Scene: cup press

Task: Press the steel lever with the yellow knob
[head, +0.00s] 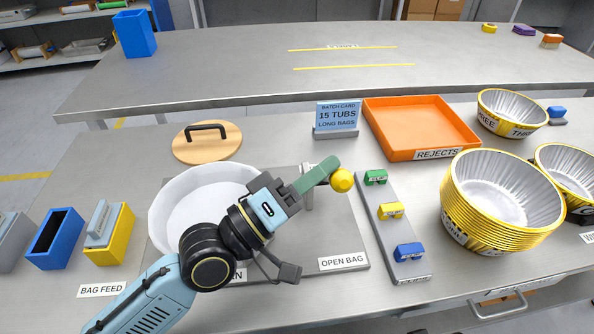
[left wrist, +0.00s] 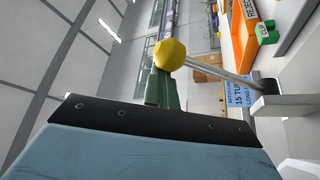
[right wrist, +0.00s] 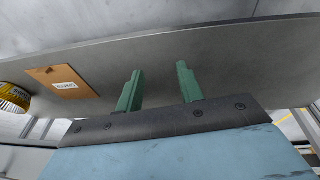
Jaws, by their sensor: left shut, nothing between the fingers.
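The yellow knob (head: 342,180) sits at the end of the steel lever, just beyond the tips of my left gripper (head: 325,168) in the head view. In the left wrist view the knob (left wrist: 170,54) is right at the green fingertips, and the steel lever (left wrist: 225,75) runs from it to a post at the right. I cannot tell whether the fingers touch the knob. My left gripper is shut and empty. My right gripper (right wrist: 158,88) shows only in its own wrist view, with its two green fingers apart and nothing between them.
A white round tub (head: 185,205) stands left of the lever, partly behind my left arm. A strip with green, yellow and blue blocks (head: 405,268) lies right of it. An orange rejects tray (head: 395,145), a batch card (head: 338,114) and stacked yellow tubs (head: 470,210) stand around.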

